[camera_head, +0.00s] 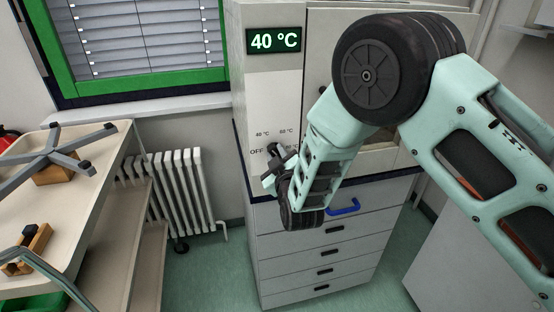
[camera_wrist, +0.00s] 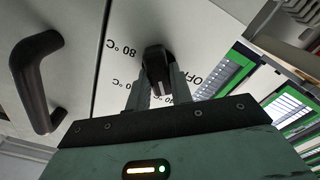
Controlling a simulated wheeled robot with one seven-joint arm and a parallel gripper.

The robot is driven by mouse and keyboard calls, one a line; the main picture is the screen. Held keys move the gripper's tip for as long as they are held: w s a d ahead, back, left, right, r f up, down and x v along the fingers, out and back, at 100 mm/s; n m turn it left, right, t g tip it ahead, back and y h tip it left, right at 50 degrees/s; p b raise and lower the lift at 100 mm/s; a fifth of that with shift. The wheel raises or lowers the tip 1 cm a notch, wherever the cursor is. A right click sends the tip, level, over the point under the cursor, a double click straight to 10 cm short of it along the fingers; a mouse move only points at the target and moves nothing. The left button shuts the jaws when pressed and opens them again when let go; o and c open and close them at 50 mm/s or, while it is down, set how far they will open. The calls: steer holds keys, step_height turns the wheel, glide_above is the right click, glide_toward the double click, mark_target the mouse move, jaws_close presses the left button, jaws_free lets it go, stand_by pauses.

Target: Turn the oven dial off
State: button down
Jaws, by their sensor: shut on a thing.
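The oven (camera_head: 275,95) is a pale cabinet on a drawer unit, and its display (camera_head: 274,40) reads 40 °C in green. Its dial (camera_head: 275,150) is a small dark knob on the lower front panel, partly hidden by my gripper (camera_head: 274,166) in the head view. In the wrist view, the black dial (camera_wrist: 155,60) stands between the two fingers of my gripper (camera_wrist: 158,78), which is shut on it. Upside-down OFF and °C labels show around the dial. I cannot tell which mark it points to.
A dark door handle (camera_wrist: 36,80) stands out beside the dial in the wrist view. Drawers (camera_head: 318,255) with a blue handle (camera_head: 343,207) are below the oven. A radiator (camera_head: 180,190) and a cart (camera_head: 115,165) with objects are at the left.

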steer(key=n+b, duration=0.2)
steer(key=n, duration=0.1)
steer(key=n+b, duration=0.2)
steer(key=n, duration=0.1)
steer(key=n+b, duration=0.2)
steer(key=n, duration=0.2)
steer(key=shift+a+f, duration=0.1)
steer(key=shift+f, duration=0.15)
steer(key=shift+n, duration=0.3)
steer(key=c, duration=1.2)
jaws_free()
steer(key=shift+c, duration=0.2)
steer(key=shift+s, duration=0.15)
steer(key=b+v, duration=0.5)
steer(key=v, duration=1.2)
steer(key=shift+s+r, duration=0.1)
